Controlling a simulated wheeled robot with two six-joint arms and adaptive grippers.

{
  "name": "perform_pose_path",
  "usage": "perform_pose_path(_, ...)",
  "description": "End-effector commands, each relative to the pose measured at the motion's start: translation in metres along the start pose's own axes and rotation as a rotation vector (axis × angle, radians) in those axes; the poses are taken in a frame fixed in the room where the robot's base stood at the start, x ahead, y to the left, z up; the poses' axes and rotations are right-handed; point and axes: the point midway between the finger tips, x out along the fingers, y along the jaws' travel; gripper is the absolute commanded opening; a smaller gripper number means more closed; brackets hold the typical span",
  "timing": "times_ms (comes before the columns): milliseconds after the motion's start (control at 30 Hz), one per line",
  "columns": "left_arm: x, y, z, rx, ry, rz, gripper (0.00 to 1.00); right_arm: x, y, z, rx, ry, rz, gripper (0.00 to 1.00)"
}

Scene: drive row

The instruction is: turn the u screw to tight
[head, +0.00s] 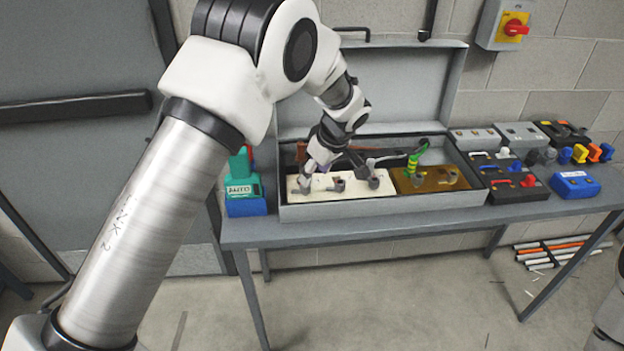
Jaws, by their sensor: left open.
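An open grey metal box (420,203) stands on the bench with its lid raised at the back. In its left half is a white terminal block (345,197) with several grey metal posts or screws, including one at its middle (338,184) and one to the right (375,181). I cannot read any letters, so I cannot tell which is the u screw. My left gripper (333,171) is open, pointing down close over the left part of the white block. It hides some of the block, and I cannot tell whether it touches. My right gripper is out of view.
A brown board (425,182) with a green-yellow wire (414,160) fills the box's right half. A blue-green device (245,192) stands left of the box. Several small boxes and coloured padlocks crowd the bench (540,207) to the right. Rods lie on the floor.

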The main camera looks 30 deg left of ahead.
Motion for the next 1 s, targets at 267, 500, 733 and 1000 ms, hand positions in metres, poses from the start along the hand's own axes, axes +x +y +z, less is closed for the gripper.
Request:
perform_pose_path(267, 0.019, 0.001, -0.007, -0.034, 0.014, -0.007, 0.56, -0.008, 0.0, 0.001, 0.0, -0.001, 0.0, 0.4)
perform_pose_path(500, 0.061, 0.002, -0.008, -0.033, 0.015, -0.005, 0.56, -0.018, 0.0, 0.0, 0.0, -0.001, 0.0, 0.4)
perform_pose_path(733, 0.07, 0.002, -0.007, -0.032, 0.015, -0.002, 0.56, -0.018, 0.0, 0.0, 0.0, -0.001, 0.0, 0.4)
perform_pose_path(1000, 0.07, 0.002, -0.007, -0.032, 0.015, -0.004, 0.03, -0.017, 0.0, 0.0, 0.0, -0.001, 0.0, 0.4)
